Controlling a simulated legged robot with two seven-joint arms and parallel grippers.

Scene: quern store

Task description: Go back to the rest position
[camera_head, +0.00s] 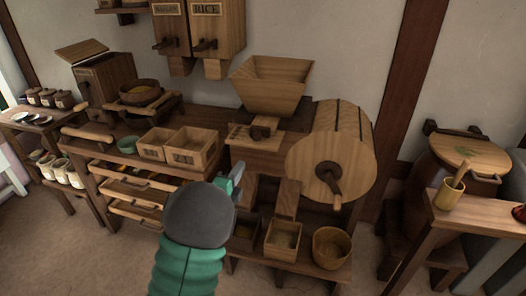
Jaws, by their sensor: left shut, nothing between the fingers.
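My left arm comes up from the bottom of the head view with a green sleeve and a dark rounded joint. My left gripper (232,178) shows just beyond that joint as a small teal and grey shape. It is shut and empty, in front of the wooden bench with the mill. The joint hides part of the gripper. My right gripper is not in view.
A mill with a hopper (272,84) and a cranked drum (331,154) stands ahead. Two wooden boxes (192,150) sit left of it. Open drawers (134,190) jut out below. A side table (470,206) with a cup (449,196) stands right. The floor (80,262) at front left is clear.

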